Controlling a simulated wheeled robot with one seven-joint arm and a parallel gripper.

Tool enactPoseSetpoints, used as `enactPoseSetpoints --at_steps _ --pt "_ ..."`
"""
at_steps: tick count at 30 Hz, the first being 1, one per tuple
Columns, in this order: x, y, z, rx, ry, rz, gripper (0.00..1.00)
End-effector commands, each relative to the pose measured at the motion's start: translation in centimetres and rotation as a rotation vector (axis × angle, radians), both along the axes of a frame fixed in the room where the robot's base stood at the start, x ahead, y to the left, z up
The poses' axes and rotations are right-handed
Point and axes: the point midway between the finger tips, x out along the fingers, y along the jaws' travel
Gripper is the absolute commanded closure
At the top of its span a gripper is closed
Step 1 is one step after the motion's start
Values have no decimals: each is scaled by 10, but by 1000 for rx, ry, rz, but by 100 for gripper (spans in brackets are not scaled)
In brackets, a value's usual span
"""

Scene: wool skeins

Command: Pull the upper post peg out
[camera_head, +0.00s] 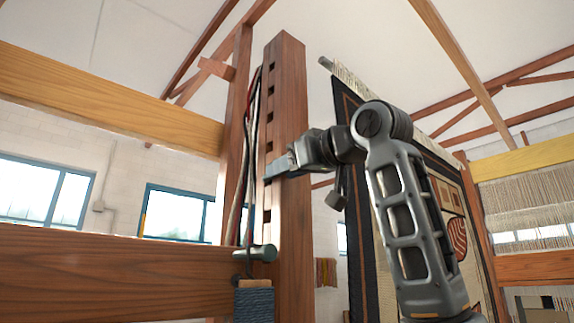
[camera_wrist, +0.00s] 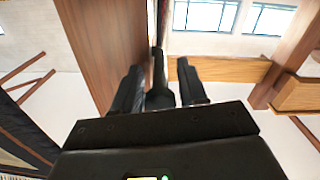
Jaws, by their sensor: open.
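The upright wooden post (camera_head: 287,90) has a column of square holes on its face. My gripper (camera_head: 277,171) is level with the post's middle, its fingers at the holed face. In the wrist view its two dark fingers stand apart, with a dark, peg-like rod (camera_wrist: 158,88) between them. This looks like the upper peg; I cannot tell whether either finger touches it. In the head view my gripper hides this peg. A lower grey-green peg (camera_head: 255,253) sticks out of the post further down.
Cords (camera_head: 249,150) hang along the post's left side. A dark blue skein (camera_head: 254,303) hangs below the lower peg. Wooden beams (camera_head: 100,100) cross at left. A patterned rug (camera_head: 362,220) hangs behind my arm. The air right of the post holds my arm.

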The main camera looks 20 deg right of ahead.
Motion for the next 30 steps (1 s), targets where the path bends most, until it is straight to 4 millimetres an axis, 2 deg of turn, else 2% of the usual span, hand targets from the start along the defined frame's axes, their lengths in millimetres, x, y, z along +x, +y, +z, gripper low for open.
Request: enactPoseSetpoints --at_steps 8,21,30 --pt "1 0 0 0 0 0 60" --pt "1 0 0 0 0 0 100" --pt "1 0 0 0 0 0 100"
